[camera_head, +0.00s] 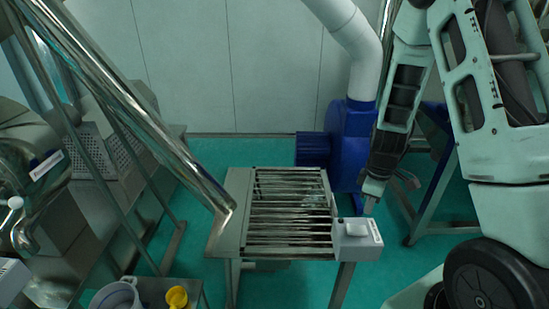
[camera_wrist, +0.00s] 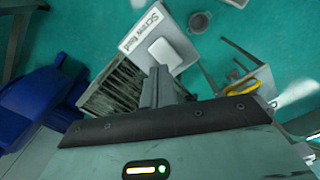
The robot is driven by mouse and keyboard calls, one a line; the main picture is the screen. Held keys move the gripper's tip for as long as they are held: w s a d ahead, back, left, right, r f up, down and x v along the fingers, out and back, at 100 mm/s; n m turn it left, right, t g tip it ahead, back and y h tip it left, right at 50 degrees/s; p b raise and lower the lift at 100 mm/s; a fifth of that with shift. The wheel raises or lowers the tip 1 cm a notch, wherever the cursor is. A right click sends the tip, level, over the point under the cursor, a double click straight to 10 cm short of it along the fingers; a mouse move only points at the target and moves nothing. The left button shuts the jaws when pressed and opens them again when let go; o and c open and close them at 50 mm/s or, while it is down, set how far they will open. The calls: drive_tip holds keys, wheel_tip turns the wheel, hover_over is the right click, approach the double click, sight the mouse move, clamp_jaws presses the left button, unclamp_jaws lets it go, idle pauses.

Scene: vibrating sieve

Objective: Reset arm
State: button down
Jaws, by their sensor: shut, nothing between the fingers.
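My gripper (camera_head: 370,205) hangs pointing down at the right of the sieve table, just above and behind the switch box (camera_head: 352,250). Its fingers also show in the wrist view (camera_wrist: 158,84), closed together and empty. The box is grey with a raised white switch (camera_head: 355,228); in the wrist view the label on the box (camera_wrist: 143,26) reads "Screw Feed". The fingers look apart from the box, though the exact gap is hard to tell. The slatted metal sieve (camera_head: 290,212) lies left of the box, and part of it shows behind the fingers in the wrist view (camera_wrist: 112,88).
A blue blower (camera_head: 348,150) with a white pipe (camera_head: 352,30) stands behind the sieve. A shiny metal tube (camera_head: 130,100) slopes down to the sieve's left side. Green floor is open at front centre.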

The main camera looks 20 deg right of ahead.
drive_tip(key=a+r+y+b, duration=0.1)
drive_tip(key=a+r+b, duration=0.1)
drive_tip(key=a, duration=0.7)
drive_tip(key=a+r+y+b, duration=0.1)
drive_tip(key=a+r+b, duration=0.1)
drive_tip(key=a, duration=0.8)
drive_tip(key=s+a+r+b, duration=0.2)
drive_tip(key=s+a, duration=0.5)
drive_tip(key=s, duration=0.1)
drive_tip(key=s+a+r+n+h+b, duration=0.1)
drive_tip(key=s+a+r+b, duration=0.1)
drive_tip(key=s+a, duration=0.5)
drive_tip(key=shift+s+a+r+b, duration=0.15)
drive_tip(key=shift+s+b, duration=0.35)
drive_tip(key=shift+s, duration=0.45)
drive_tip(key=shift+s, duration=0.1)
